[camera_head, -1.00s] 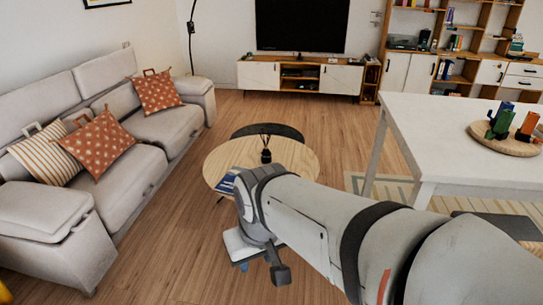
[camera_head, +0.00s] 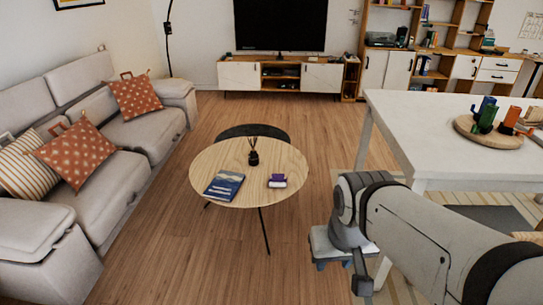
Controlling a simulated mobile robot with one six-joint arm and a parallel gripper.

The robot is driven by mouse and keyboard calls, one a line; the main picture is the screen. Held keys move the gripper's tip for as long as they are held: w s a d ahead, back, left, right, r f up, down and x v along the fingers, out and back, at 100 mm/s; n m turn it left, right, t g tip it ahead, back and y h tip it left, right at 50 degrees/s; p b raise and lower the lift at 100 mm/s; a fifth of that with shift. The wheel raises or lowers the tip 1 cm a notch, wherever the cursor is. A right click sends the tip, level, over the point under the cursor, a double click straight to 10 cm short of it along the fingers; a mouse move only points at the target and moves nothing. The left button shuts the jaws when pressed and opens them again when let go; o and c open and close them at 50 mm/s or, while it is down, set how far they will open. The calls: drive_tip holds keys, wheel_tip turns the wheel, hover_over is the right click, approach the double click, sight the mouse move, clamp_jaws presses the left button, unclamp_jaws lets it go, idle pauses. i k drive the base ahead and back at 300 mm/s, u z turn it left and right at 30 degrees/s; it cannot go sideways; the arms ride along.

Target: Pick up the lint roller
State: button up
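I cannot make out a lint roller for certain. A small purple and white object (camera_head: 277,181) lies on the right part of the round wooden coffee table (camera_head: 232,158); it is too small to identify. My arm reaches in from the lower right, with its wrist bent down. My gripper (camera_head: 322,262), with a pale body and bluish lower parts, hangs right of and nearer than the coffee table, apart from it. Its fingertips are partly hidden and too small to show whether it is open or holds anything.
A blue-covered book (camera_head: 223,185) and a dark reed diffuser (camera_head: 253,156) are on the coffee table. A dark round piece (camera_head: 262,130) stands behind it. A sofa (camera_head: 105,180) lines the left; a white table (camera_head: 425,120) stands right. Wooden floor (camera_head: 165,240) between sofa and coffee table is clear.

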sight(277, 181)
drive_tip(key=u, duration=0.15)
drive_tip(key=i, duration=0.35)
